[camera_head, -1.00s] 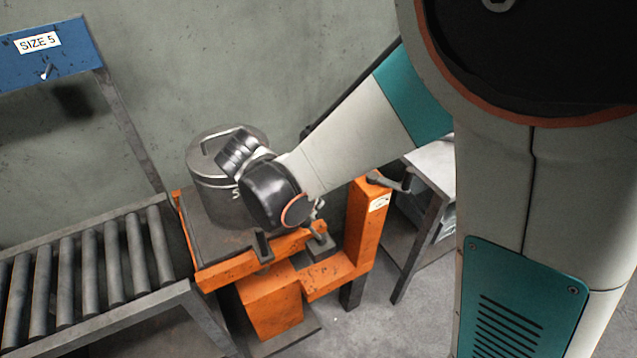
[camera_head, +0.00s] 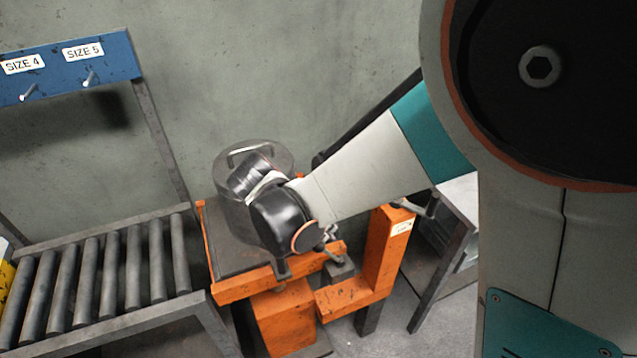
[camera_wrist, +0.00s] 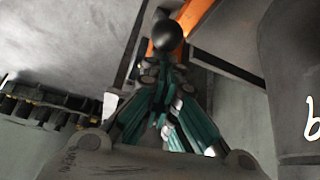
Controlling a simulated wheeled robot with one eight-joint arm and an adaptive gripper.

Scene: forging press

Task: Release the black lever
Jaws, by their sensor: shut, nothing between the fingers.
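In the wrist view a round black knob (camera_wrist: 165,36), which looks like the end of the black lever, is just beyond the fingertips of my gripper (camera_wrist: 163,72). The fingers are shut with nothing between them. I cannot tell whether they touch the knob. In the head view my dark wrist (camera_head: 280,220) is in front of the metal cylinder, above the orange stand (camera_head: 245,288). My fingers and the lever knob are not clearly seen there, largely hidden by my arm.
A metal cylinder (camera_head: 232,215) with a top handle stands on the orange stand, close to my wrist. A roller conveyor (camera_head: 105,275) is at the left. A blue board (camera_head: 70,68) with size labels and pegs hangs behind it. A grey table (camera_head: 448,235) is at the right.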

